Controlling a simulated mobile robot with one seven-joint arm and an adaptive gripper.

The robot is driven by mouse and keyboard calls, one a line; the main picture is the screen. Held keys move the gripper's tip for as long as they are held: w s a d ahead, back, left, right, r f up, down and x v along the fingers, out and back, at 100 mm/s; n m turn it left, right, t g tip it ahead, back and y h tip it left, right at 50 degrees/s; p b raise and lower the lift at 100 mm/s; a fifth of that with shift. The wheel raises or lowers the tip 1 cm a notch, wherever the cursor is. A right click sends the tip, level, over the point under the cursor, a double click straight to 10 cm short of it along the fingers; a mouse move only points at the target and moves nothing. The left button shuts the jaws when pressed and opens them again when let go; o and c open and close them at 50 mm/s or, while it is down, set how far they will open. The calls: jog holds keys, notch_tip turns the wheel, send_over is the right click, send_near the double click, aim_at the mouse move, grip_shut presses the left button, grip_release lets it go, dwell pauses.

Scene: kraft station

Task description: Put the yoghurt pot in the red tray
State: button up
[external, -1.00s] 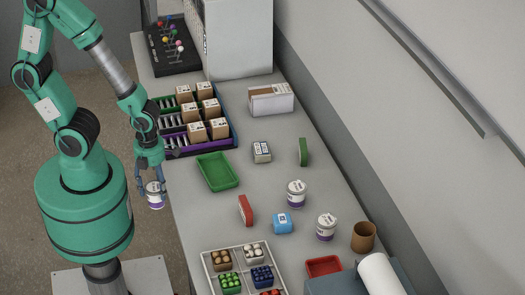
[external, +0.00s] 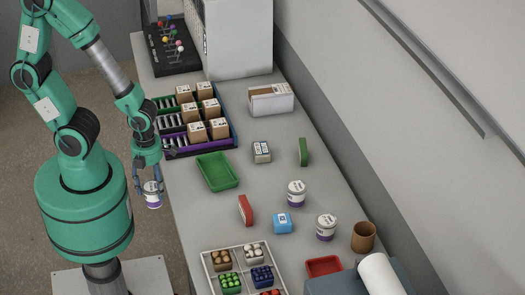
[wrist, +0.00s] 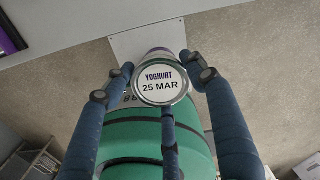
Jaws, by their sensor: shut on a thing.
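My gripper (external: 148,182) is shut on a yoghurt pot (external: 153,198), white with a purple lower band, and holds it off the table's left edge, above the floor. In the wrist view the pot's lid (wrist: 160,87) reads "YOGHURT 25 MAR" and sits between my fingers. The red tray (external: 323,266) is a small shallow tray at the table's near right end; it looks empty. Two similar pots stand upright on the table, one near the middle (external: 297,193) and one further right (external: 326,227).
A green tray (external: 217,172) lies near the left table edge. A red upright item (external: 246,210), a blue pack (external: 283,223), a brown cup (external: 364,237) and a divided produce crate (external: 207,270) surround the near part. A white roll (external: 382,275) lies beside the red tray.

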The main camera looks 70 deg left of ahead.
jog(key=w+d+r+m, duration=0.1)
jog(key=w+d+r, duration=0.2)
jog(key=w+d, duration=0.8)
jog(key=w+d+r+m, duration=0.1)
jog(key=w+d+r, duration=0.1)
jog(key=w+d, duration=0.9)
jog(key=w+d+r, duration=0.3)
jog(key=w+d, duration=0.5)
jog(key=w, duration=0.7)
jog(key=w+d+f+m, duration=0.1)
jog(key=w+d+f, duration=0.1)
jog(key=w+d, duration=0.6)
jog(key=shift+d+f+b, duration=0.2)
jog(key=shift+d+b, duration=0.2)
jog(key=shift+d, duration=1.8)
notch_tip(320, 180, down, 6)
jog(key=shift+f+b, duration=0.15)
jog(key=shift+b, duration=0.2)
jog(key=shift+f, duration=1.85)
